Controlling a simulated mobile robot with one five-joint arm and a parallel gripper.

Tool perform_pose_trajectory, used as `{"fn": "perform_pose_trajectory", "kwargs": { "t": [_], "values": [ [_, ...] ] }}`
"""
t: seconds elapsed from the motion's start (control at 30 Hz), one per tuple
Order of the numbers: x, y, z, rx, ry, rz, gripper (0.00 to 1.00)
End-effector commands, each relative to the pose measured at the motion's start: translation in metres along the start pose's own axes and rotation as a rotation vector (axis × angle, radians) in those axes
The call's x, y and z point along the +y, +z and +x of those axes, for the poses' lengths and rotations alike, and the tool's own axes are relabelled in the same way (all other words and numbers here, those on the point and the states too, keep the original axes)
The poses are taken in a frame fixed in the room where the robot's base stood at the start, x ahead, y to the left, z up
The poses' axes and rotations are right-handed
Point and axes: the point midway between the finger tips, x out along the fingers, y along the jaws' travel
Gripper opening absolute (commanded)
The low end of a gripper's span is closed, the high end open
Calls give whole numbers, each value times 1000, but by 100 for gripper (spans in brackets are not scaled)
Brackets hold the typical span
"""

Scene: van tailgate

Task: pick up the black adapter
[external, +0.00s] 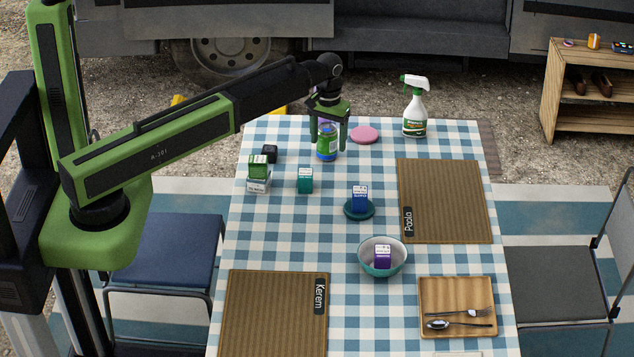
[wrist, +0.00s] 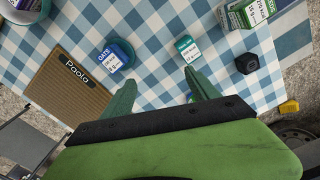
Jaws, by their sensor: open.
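The black adapter (external: 269,153) is a small dark block on the checked tablecloth, near the table's far left edge. In the wrist view the adapter (wrist: 247,63) lies to the right of my fingers, with clear cloth between. My gripper (external: 329,146) is open over the far part of the table, pointing down, to the right of the adapter and apart from it. In the wrist view its fingers (wrist: 159,77) are spread with only cloth visible between them. A green and blue jar (external: 327,150) shows between or behind the fingers in the external view; I cannot tell which.
A pink disc (external: 364,134) and spray bottle (external: 415,112) are at the far side. A blue box (external: 360,197) and a bowl (external: 370,266) stand mid-table.

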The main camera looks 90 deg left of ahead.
Motion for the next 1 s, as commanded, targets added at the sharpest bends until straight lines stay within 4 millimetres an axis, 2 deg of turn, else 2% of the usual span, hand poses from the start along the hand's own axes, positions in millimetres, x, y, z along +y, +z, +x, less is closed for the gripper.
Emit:
{"fn": "perform_pose_trajectory", "kwargs": {
  "t": [0.03,0.1,0.2,0.3,0.4,0.53,0.63,1.0],
  "values": [
    [-51,-32,0,-1,0,-80,69],
    [-116,-56,0,-1,0,-173,69],
    [-190,-69,0,-1,0,-273,69],
    [-231,-72,0,-1,0,-328,69],
    [-246,-73,0,-1,0,-348,69],
    [-246,-73,2,0,0,-347,69],
    [-245,-73,13,0,0,-347,69],
    [-244,-73,88,0,0,-346,69]
  ]
}}
